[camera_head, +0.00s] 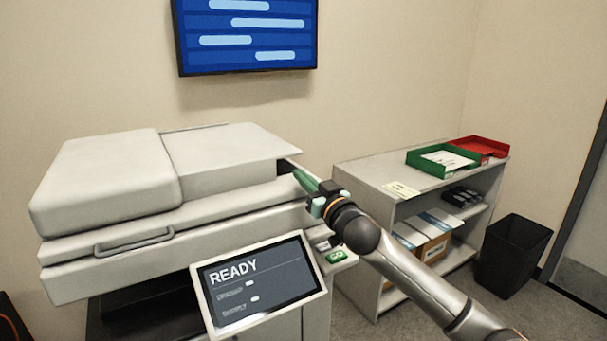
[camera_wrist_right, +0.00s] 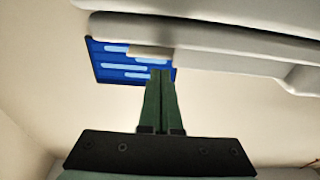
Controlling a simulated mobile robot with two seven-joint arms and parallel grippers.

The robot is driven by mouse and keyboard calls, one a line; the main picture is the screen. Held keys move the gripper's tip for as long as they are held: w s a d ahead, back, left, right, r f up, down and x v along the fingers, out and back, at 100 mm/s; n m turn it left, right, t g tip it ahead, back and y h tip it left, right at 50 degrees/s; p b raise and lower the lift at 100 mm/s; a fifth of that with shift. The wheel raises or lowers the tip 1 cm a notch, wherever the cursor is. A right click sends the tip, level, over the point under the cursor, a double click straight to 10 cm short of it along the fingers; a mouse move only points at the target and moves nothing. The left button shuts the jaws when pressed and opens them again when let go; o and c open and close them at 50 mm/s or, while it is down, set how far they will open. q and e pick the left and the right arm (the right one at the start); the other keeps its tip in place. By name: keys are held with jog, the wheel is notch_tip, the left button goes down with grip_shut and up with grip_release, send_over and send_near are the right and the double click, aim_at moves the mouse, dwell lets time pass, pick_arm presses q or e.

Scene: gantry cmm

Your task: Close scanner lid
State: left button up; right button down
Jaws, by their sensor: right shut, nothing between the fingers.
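The scanner lid (camera_head: 110,178) is the light grey top part of the large copier on the left in the head view. It looks lowered and lies nearly flat over the body (camera_head: 200,240), with a dark gap at its right end. A lid handle (camera_head: 134,240) shows at the front. My right gripper (camera_head: 300,177) is at the right end of the copier, beside the lid's edge. Its green fingers are together and empty in the right wrist view (camera_wrist_right: 160,90), with the lid's grey edge (camera_wrist_right: 215,42) above. Whether the fingertips touch it, I cannot tell. My left gripper is out of view.
A tilted screen (camera_head: 258,283) reading READY is on the copier's front. A shelf unit (camera_head: 380,175) with a green tray (camera_head: 443,160) and a red tray (camera_head: 480,148) stands at the right. A black bin (camera_head: 512,258) is beside it. A blue wall display (camera_head: 247,35) hangs above.

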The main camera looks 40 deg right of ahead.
pick_arm(q)
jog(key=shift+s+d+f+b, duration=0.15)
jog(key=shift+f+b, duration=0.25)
jog(key=shift+b, duration=0.55)
pick_arm(e)
jog(key=f+v, duration=0.1)
jog(key=v, duration=0.9)
jog(key=shift+w, duration=0.15)
